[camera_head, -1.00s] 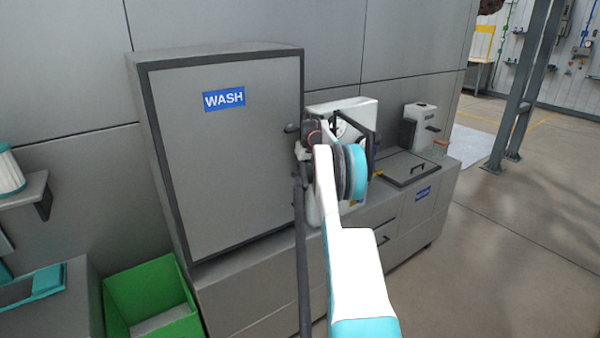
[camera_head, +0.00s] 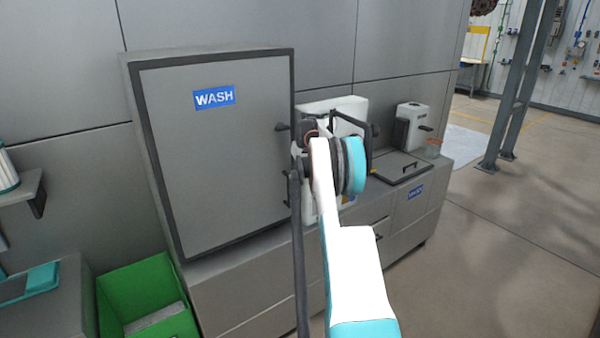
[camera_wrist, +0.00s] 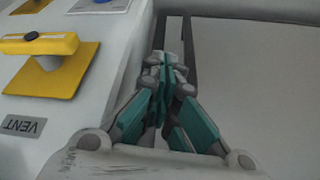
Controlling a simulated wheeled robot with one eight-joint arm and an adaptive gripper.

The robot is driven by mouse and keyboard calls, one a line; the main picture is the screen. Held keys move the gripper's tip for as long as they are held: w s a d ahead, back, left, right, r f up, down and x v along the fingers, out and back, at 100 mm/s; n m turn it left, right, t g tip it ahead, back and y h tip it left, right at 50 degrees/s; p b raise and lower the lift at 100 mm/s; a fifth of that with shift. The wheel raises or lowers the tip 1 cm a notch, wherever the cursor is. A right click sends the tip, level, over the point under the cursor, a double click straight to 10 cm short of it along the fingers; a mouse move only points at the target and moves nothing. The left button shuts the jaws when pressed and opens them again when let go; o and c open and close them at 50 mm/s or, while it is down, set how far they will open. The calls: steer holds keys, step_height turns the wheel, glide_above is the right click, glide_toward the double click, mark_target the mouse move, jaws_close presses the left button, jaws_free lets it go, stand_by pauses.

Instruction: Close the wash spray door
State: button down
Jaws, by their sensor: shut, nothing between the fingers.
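The wash spray door (camera_head: 215,155) is a tall grey panel with a dark frame and a blue WASH label. It looks flat against its cabinet in the head view; I cannot tell whether it is fully shut. My arm stands in front of its right edge and hides part of that side. In the wrist view my gripper (camera_wrist: 166,62) has its fingers together with nothing between them. Its tips are close to a dark upright bar (camera_wrist: 188,45) beside a plain grey surface; contact is unclear. The fingers are hidden in the head view.
A white unit (camera_head: 345,106) stands right of the door. The wrist view shows a yellow handle (camera_wrist: 40,45) above a VENT label. A green bin (camera_head: 115,300) is at lower left. A lidded hatch (camera_head: 402,167) and a white box (camera_head: 411,118) are further right. Open floor lies at right.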

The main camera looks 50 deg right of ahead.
steer(key=d+v, duration=0.1)
steer(key=v, duration=0.8)
steer(key=shift+s+r+p, duration=0.3)
steer(key=shift+s+p, duration=0.05)
steer(key=shift+p, duration=0.05)
